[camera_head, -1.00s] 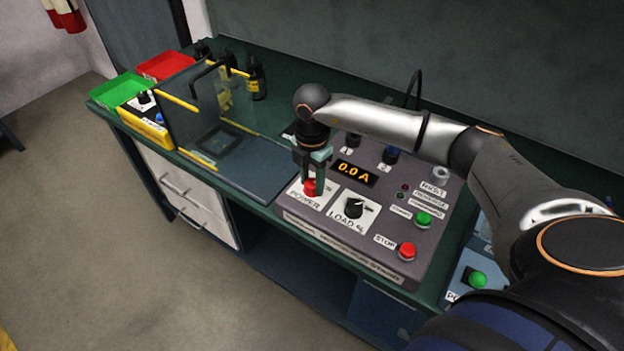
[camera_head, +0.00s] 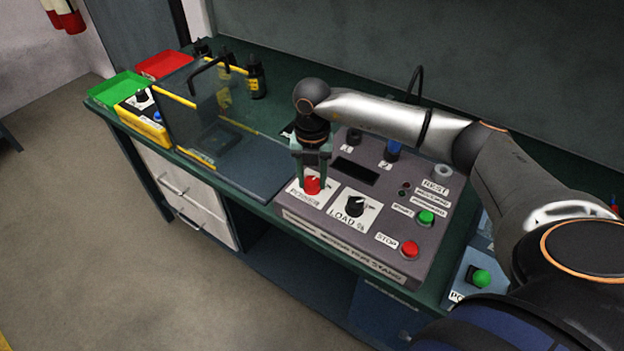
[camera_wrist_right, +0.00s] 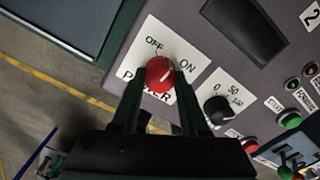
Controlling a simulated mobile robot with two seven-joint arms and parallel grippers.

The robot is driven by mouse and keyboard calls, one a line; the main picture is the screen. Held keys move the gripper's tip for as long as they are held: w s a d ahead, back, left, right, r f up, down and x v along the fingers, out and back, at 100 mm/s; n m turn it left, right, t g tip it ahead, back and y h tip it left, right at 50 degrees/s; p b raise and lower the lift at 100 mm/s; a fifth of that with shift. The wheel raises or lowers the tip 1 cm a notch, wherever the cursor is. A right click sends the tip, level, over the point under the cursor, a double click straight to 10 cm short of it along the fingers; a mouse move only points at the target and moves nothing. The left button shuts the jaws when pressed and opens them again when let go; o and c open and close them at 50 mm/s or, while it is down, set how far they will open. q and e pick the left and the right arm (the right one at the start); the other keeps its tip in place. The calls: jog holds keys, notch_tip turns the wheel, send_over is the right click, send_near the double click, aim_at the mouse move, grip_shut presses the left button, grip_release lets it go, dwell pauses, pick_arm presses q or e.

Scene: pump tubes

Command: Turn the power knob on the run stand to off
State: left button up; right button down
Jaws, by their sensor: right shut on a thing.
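The grey run stand (camera_head: 330,245) stands on the green bench. Its red power knob (camera_head: 312,187) sits at the front left, on a white plate lettered POWER. My right gripper (camera_head: 312,178) points down with its fingers shut on either side of the knob. In the right wrist view the red knob (camera_wrist_right: 160,73) lies between the fingertips, with OFF above it and ON to its right. A small white mark shows on it; its exact direction is hard to tell. The stand's display (camera_head: 355,170) is dark. My left gripper is not in view.
The black load knob (camera_head: 355,206) is just right of the power knob. A green button (camera_head: 426,217) and a red stop button (camera_head: 409,249) are further right. A clear guard with a black handle (camera_head: 208,72) stands to the left.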

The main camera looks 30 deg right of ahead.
aim_at(312, 180)
jog(key=n+b, duration=0.1)
jog(key=n, duration=0.4)
jog(key=shift+n, duration=0.3)
jog(key=shift+n+b, duration=0.85)
jog(key=shift+n, duration=1.35)
jog(key=shift+r, duration=0.1)
jog(key=shift+c, duration=2.1)
grip_release()
notch_tip(312, 180, up, 12)
jog(key=shift+r, duration=0.2)
